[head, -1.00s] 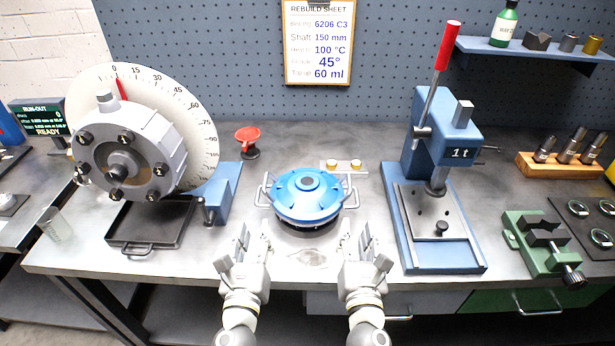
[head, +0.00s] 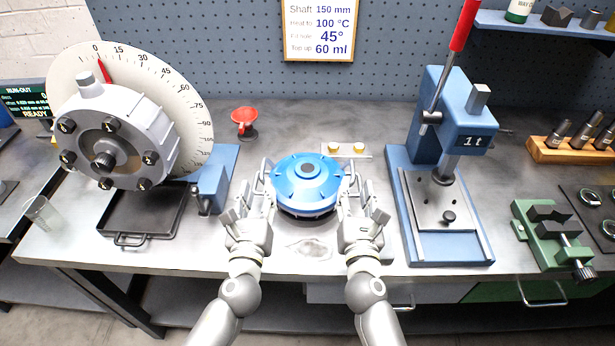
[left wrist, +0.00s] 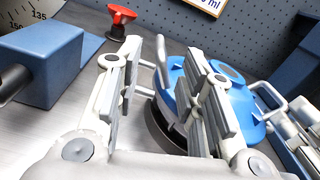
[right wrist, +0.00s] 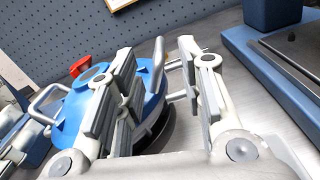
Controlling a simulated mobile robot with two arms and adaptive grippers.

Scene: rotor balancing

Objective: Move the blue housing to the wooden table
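The blue housing (head: 305,186) sits on a dark round base on the grey metal bench (head: 290,262), with a wire handle on each side. My left gripper (head: 255,199) is open at its left handle; in the left wrist view the handle (left wrist: 160,62) shows between the spread fingers. My right gripper (head: 358,197) is open at the right handle; in the right wrist view that handle (right wrist: 158,62) shows between the spread fingers. Neither gripper is closed on a handle. No wooden table can be made out in these frames.
A grey rotor with a dial (head: 110,140) and a black tray (head: 145,212) stand at the left. A blue press (head: 445,170) stands close at the right, with a green vise (head: 550,232) beyond. A red funnel (head: 244,118) and small brass parts (head: 346,148) are behind.

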